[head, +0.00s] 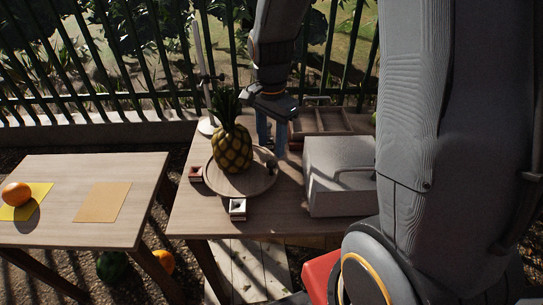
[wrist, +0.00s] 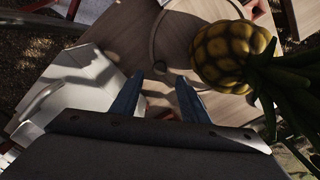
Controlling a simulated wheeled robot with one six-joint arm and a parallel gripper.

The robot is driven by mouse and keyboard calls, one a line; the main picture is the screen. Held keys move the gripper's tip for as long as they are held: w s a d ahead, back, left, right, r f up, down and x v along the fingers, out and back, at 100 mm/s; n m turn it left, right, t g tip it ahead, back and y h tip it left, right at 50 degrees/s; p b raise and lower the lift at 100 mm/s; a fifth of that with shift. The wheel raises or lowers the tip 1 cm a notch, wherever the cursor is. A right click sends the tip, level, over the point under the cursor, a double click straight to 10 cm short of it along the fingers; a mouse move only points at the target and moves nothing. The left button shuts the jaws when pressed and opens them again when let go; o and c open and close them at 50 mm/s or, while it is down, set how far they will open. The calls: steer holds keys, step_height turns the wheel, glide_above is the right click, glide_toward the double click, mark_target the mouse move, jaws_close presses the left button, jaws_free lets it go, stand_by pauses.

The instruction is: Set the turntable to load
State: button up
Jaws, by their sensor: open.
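The turntable (head: 245,185) is a round wooden disc on the middle table, and its curved rim also shows in the wrist view (wrist: 155,42). A pineapple (head: 232,151) stands upright on it, left of centre; the wrist view shows it close by on the right (wrist: 228,50). A small dark knob (head: 271,166) shows at the disc's right edge. My gripper (head: 272,150) points down, open, behind and right of the pineapple.
A light grey box (head: 338,178) stands right of the turntable. The left table holds an orange (head: 16,194) on a yellow mat and an empty tan mat (head: 103,202).

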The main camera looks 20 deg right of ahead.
mark_target(271, 163)
steer(key=shift+f+p, duration=0.5)
steer(key=shift+f, duration=2.45)
steer(key=shift+c, duration=0.3)
jaws_close()
